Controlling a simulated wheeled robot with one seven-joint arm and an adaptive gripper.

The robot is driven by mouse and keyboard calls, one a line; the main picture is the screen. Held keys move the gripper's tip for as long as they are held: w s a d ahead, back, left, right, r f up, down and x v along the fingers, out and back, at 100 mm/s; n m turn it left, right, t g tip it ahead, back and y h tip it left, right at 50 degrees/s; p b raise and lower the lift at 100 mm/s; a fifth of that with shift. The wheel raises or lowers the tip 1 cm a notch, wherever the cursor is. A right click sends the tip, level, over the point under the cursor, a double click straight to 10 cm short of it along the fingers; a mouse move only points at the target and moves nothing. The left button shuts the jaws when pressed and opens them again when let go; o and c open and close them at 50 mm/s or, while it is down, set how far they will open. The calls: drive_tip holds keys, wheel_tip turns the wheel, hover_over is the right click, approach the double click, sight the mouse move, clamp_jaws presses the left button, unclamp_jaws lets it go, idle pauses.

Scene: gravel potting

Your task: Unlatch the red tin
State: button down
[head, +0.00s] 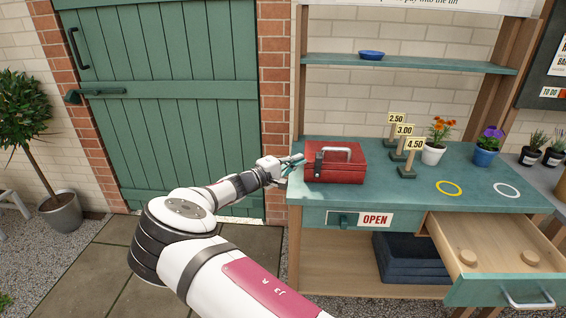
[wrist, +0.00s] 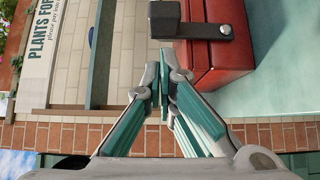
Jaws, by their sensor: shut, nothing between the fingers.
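The red tin (head: 335,168) stands closed on the green counter, with a pale handle on its lid. It also shows in the wrist view (wrist: 219,62) at the top right. Its dark latch (head: 319,161) is on the left part of the tin; in the wrist view the latch (wrist: 190,25) is a dark block and bar against the red wall. My gripper (head: 298,158) is at the tin's left side, close to the latch. In the wrist view my gripper (wrist: 163,85) has its fingertips together, with nothing between them, just below the latch. I cannot tell whether they touch the tin.
Price signs (head: 407,157) stand right of the tin, with an orange-flowered pot (head: 434,153) and a purple-flowered pot (head: 486,150) beyond. A drawer (head: 497,262) hangs open at the lower right. A shelf (head: 430,66) with a blue bowl (head: 371,55) is above. The counter's front right is mostly clear.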

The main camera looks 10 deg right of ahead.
drive_tip(key=shift+s+d, duration=0.15)
drive_tip(key=shift+d, duration=0.4)
drive_tip(key=shift+s+d, duration=0.15)
drive_tip(key=shift+d, duration=0.4)
drive_tip(key=shift+r+p, duration=0.1)
drive_tip(key=shift+p, duration=0.2)
drive_tip(key=shift+s+d+r+y, duration=0.1)
drive_tip(key=shift+d+r+y, duration=0.1)
drive_tip(key=shift+y, duration=0.1)
